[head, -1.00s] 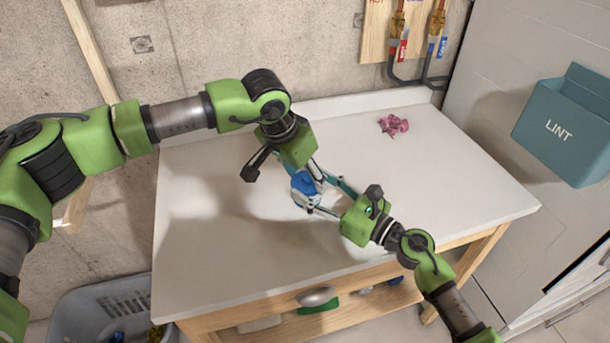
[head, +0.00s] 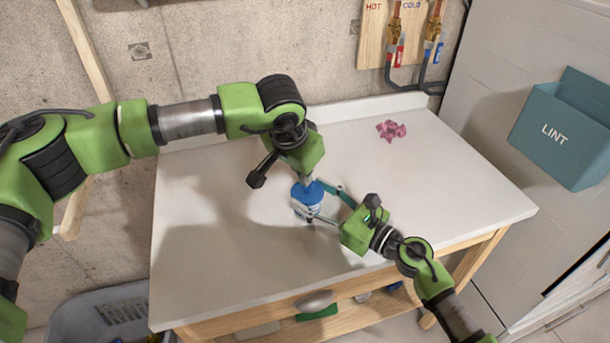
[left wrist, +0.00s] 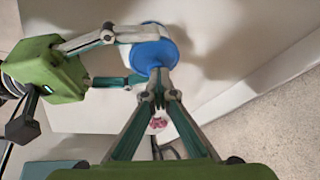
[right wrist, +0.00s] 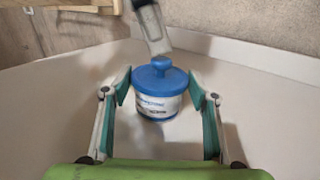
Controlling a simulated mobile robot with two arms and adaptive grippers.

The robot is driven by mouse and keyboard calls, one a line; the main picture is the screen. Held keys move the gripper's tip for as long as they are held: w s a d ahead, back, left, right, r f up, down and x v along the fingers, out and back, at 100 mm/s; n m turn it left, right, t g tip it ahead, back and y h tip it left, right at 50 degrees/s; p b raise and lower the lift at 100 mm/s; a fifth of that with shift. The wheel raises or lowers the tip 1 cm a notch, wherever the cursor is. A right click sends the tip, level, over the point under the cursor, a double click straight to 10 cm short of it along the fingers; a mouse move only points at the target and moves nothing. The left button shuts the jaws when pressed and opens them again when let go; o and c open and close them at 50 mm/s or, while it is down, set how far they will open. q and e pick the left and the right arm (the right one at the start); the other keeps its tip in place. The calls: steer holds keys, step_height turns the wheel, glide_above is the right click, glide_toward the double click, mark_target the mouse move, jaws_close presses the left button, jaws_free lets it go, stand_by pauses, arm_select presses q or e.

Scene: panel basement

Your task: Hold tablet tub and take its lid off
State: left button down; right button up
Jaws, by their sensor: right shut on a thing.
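The tablet tub (head: 304,213) is a small white tub with a printed label, upright on the white worktop. Its blue lid (head: 307,193) is on it, with a round knob on top that shows in the right wrist view (right wrist: 161,64). My right gripper (head: 327,205) comes from the right and is shut on the tub, one finger each side (right wrist: 160,100). My left gripper (head: 308,181) points down from above at the lid's knob. In the left wrist view its fingertips (left wrist: 161,90) are close together over the lid; whether they grip the knob is unclear.
A crumpled pink cloth (head: 391,130) lies at the back of the worktop (head: 440,185). A teal lint box (head: 560,133) hangs on the right wall. A grey basket (head: 105,320) stands on the floor at left. The worktop around the tub is clear.

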arm_select(q)
steer(key=shift+a+r+g+h, duration=0.1)
steer(key=shift+r+g+h, duration=0.4)
steer(key=shift+r, duration=0.1)
arm_select(e)
steer(key=shift+a, duration=0.1)
arm_select(q)
steer(key=c, duration=2.4)
jaws_free()
arm_select(e)
steer(key=shift+r, duration=0.1)
arm_select(q)
steer(key=shift+o, duration=0.2)
steer(key=shift+r, duration=0.1)
steer(key=v, duration=1.1)
steer(key=shift+r, duration=0.3)
steer(key=shift+s+a, duration=0.1)
steer(key=shift+a, duration=0.05)
arm_select(e)
steer(key=o, duration=1.7)
steer(key=shift+c, duration=0.2)
